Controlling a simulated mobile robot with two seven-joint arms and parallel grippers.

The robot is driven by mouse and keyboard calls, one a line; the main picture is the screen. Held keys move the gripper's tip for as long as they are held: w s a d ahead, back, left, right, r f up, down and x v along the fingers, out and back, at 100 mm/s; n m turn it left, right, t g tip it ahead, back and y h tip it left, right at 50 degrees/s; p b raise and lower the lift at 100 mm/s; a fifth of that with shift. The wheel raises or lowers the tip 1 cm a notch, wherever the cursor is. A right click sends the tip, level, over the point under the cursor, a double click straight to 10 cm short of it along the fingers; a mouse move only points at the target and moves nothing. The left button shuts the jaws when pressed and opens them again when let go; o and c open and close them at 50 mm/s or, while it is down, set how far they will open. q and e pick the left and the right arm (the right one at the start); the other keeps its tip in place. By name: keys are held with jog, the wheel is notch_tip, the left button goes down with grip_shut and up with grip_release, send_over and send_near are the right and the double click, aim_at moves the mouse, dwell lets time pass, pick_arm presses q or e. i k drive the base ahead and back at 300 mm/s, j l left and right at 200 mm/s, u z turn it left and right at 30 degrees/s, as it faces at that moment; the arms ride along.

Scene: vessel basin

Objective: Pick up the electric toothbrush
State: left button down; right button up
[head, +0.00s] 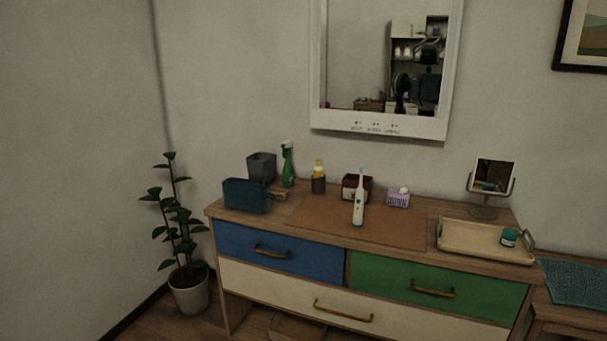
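The electric toothbrush (358,208) stands upright on a brown mat (320,218) on top of a wooden dresser. It has a white handle with small dark teal marks and a thin light-blue head at the top. It stands near the middle of the dresser, in front of a dark reddish-brown box. No gripper of mine shows in the head view. Nothing is touching the toothbrush that I can see.
A blue case (246,196), green spray bottle (288,165), yellow-topped bottle (319,178), dark box (350,187) and purple basket (398,198) stand around the mat. A tray (470,245) with a teal jar (509,237) and a small mirror (494,174) are at right. A plant (190,285) stands left.

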aim_at(358, 211)
jog(key=i+j+z, duration=0.15)
jog(key=z, duration=1.5)
jog(key=j+z, duration=0.45)
jog(key=k+j+z, duration=0.1)
jog(key=j+z, duration=0.35)
jog(key=j, duration=0.15)
